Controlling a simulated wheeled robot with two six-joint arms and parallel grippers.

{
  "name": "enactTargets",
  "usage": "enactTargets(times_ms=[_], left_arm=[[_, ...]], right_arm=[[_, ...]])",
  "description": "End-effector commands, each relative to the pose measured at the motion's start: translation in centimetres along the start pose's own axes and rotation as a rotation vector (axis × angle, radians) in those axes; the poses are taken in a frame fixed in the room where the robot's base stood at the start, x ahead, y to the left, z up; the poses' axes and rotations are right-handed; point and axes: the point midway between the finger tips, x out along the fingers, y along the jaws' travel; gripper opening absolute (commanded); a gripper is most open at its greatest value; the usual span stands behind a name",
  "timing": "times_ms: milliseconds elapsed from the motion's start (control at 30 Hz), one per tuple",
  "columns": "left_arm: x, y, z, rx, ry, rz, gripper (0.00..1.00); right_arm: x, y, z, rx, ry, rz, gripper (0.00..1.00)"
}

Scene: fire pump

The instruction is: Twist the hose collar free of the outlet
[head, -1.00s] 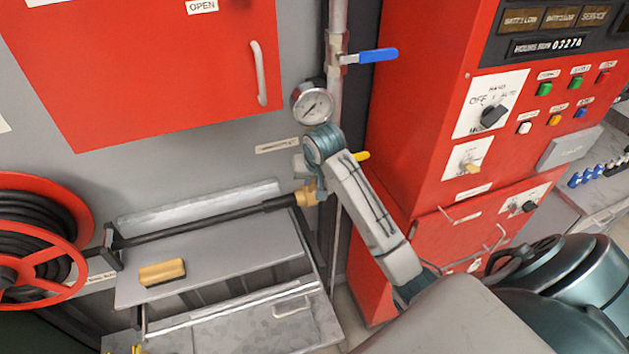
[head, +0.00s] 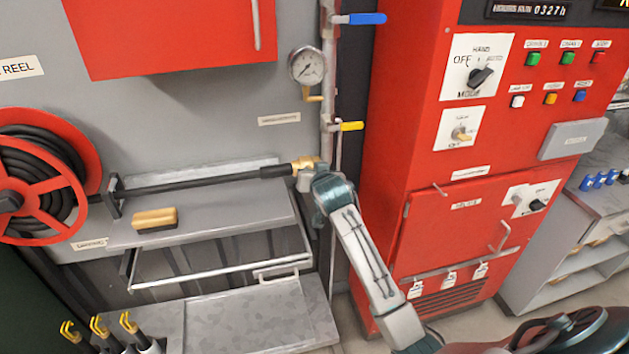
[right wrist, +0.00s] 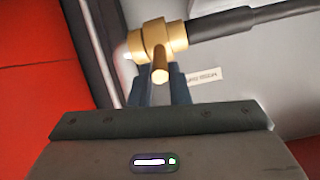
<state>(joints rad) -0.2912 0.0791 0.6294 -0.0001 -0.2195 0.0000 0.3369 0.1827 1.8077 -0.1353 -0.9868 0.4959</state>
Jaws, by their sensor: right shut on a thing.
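The brass hose collar (head: 303,163) sits at the right end of the black hose (head: 215,182), close against the pale outlet beside the vertical pipe. In the right wrist view the collar (right wrist: 155,42) meets a pale outlet piece (right wrist: 122,50) on its left, and a brass lug (right wrist: 160,72) sticks out toward me. I cannot tell whether the collar is turned on the outlet. My right gripper (right wrist: 163,88) is shut on the collar by this lug, its dark fingers either side. In the head view my wrist hides part of the outlet. My left gripper is not in view.
A pressure gauge (head: 307,66) and a yellow-handled valve (head: 349,126) are above the collar. A red control cabinet (head: 440,230) stands to the right. A red hose reel (head: 40,185) is at left.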

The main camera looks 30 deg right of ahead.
Motion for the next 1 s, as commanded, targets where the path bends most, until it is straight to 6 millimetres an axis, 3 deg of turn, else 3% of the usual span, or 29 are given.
enactTargets(times_ms=[33, 300, 500, 1000], left_arm=[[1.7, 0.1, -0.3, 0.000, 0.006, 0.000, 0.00], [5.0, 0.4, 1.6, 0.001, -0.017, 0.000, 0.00], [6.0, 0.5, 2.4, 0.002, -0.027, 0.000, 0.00], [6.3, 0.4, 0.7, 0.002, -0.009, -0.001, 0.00]], right_arm=[[0.2, 0.2, 1.1, 0.000, 0.037, -0.008, 0.00], [0.2, 0.5, 2.2, 0.002, 0.181, -0.036, 0.00], [0.2, 0.5, 2.4, 0.003, 0.239, -0.047, 0.00], [0.1, 0.5, 2.3, 0.003, 0.264, -0.052, 0.00]])
